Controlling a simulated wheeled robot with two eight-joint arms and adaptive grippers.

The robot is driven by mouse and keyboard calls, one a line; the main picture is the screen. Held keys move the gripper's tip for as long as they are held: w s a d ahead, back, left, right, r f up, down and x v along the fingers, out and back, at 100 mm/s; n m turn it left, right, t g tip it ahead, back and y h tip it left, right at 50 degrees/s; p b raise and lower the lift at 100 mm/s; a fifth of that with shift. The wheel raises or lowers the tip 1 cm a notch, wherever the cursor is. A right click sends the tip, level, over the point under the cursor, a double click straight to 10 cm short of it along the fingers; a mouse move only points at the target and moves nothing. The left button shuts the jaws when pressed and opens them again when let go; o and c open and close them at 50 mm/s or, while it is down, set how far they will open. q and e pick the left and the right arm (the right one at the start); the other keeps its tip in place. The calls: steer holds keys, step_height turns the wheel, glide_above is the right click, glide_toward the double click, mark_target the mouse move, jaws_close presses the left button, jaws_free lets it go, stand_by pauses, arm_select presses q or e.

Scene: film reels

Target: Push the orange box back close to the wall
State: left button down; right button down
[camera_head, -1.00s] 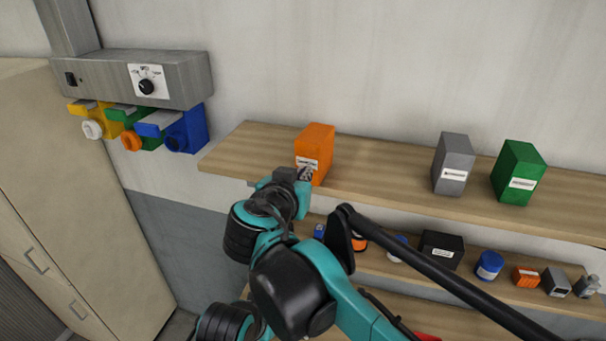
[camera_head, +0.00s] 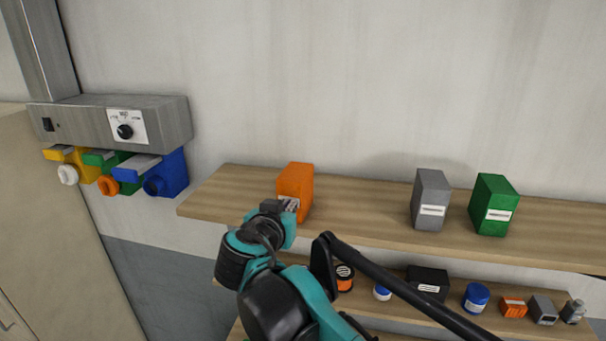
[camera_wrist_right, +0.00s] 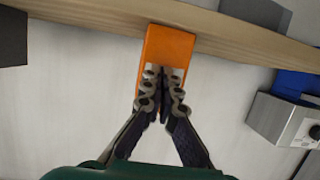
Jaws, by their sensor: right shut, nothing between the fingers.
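The orange box (camera_head: 296,184) stands upright on the top wooden shelf (camera_head: 350,215), near its left end and near the wall. In the right wrist view the orange box (camera_wrist_right: 168,45) is straight in front of my fingers. My right gripper (camera_head: 288,204) is at the front face of the box, over its white label. Its fingers (camera_wrist_right: 163,78) are shut with nothing between them, and the tips overlap the box's face. Whether they touch it is hard to tell. The gap behind the box is hidden in the head view. My left gripper is not in view.
A grey box (camera_head: 430,200) and a green box (camera_head: 493,205) stand farther right on the same shelf. A lower shelf holds a black box (camera_head: 428,283), a blue jar (camera_head: 476,297) and other small items. A grey control unit (camera_head: 110,120) is on the wall at left.

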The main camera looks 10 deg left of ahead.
mark_target(297, 175)
steer(key=shift+w, duration=3.85)
steer(key=shift+w+p, duration=0.4)
steer(key=shift+w, duration=2.95)
steer(key=shift+s+r+p, duration=0.25)
steer(key=shift+s+r, duration=0.25)
steer(key=shift+s, duration=0.35)
steer(key=shift+s+r+p, duration=0.25)
steer(key=shift+s+r, duration=0.3)
steer(key=shift+s, duration=0.3)
steer(key=shift+s+r+p, duration=0.25)
steer(key=shift+s+r, duration=0.25)
steer(key=shift+s, duration=0.35)
steer(key=shift+f, duration=0.1)
